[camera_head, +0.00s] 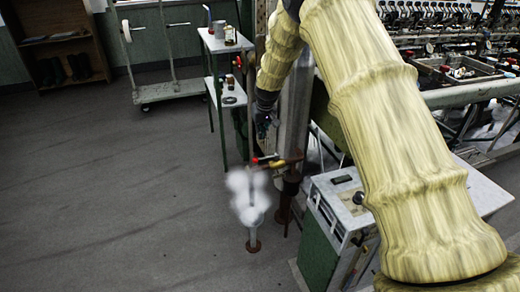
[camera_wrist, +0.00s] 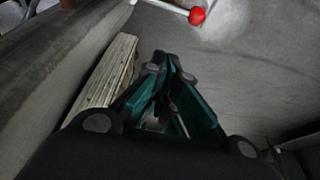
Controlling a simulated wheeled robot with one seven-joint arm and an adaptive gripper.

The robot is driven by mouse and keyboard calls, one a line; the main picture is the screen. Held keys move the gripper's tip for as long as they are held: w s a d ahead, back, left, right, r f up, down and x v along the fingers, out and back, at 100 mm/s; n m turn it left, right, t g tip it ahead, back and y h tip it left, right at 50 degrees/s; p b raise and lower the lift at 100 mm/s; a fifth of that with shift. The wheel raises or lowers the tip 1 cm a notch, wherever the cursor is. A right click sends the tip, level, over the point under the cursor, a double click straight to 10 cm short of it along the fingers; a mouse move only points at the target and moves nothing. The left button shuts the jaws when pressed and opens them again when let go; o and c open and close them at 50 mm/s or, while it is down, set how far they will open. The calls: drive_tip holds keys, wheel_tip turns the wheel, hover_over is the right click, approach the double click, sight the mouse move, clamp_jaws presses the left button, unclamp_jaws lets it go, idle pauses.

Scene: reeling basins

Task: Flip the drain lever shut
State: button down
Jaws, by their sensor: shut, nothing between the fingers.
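A lever with a red grip (camera_head: 265,158) stands out sideways from the pipework beside a metal column, near a brass-coloured fitting. In the wrist view, a pale rod with a red knob (camera_wrist: 197,16) shows at the top edge, beyond my fingertips; I take it to be the same lever. My gripper (camera_head: 263,130) hangs a little above the red grip in the head view. In the wrist view, my gripper (camera_wrist: 168,62) has its fingertips together, with nothing held, apart from the knob. The lever's pivot is not clear.
White steam (camera_head: 248,192) rises around a floor drain pipe (camera_head: 253,244) just below the lever. A metal column (camera_head: 293,110) stands close to my gripper. A green-and-grey cabinet (camera_head: 335,235) is at the right. The floor to the left is clear.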

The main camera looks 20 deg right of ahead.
sight(266, 158)
drive_tip(key=x, duration=1.1)
drive_tip(key=shift+s+d+r, duration=0.1)
drive_tip(key=shift+s+r, duration=0.1)
drive_tip(key=shift+s, duration=0.45)
drive_tip(key=shift+s+r, duration=0.2)
drive_tip(key=shift+s, duration=0.5)
drive_tip(key=shift+s+d+r, duration=0.1)
drive_tip(key=shift+s+r, duration=0.1)
drive_tip(key=shift+s, duration=0.45)
